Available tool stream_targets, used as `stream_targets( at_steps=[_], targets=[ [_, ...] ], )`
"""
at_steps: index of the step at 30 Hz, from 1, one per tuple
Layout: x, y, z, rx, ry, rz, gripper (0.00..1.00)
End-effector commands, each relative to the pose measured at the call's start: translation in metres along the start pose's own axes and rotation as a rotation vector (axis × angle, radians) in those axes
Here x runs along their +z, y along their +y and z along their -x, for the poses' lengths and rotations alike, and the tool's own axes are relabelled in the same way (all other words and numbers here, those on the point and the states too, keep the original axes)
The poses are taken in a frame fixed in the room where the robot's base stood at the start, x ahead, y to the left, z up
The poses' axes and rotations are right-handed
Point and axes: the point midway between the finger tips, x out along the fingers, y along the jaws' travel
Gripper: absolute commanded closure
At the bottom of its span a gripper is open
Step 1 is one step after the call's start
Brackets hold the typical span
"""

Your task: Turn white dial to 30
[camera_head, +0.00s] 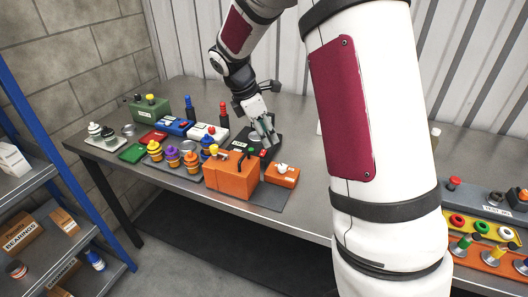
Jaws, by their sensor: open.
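My gripper (265,132) is open and points down over a dark plate (269,144) at the back middle of the table's controls. A round grey disc (254,137) shows beside its fingers. A small orange box (290,177) with a white knob (282,168) stands in front of the gripper, apart from it. I cannot tell which white part is the dial, and no number is readable. The fingers hide part of the dark plate.
A large orange box (231,178) with small levers stands in front of the gripper. Several ribbed knobs (172,157), a green box (149,109) and a blue box (175,126) lie left. More control boxes (486,198) stand far right. My arm hides the table between.

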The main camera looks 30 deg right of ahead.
Motion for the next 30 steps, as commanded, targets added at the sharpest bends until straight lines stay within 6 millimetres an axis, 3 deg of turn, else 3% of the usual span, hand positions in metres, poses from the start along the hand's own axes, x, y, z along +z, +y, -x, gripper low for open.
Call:
stream_targets(
  at_steps=[11,24,30],
  targets=[
    [-0.001,0.009,-0.041,-0.025,-0.019,0.092,0.56],
    [0.000,0.007,-0.124,-0.025,-0.018,0.089,0.56],
    [0.001,0.007,-0.150,-0.024,-0.018,0.089,0.56]
  ],
)
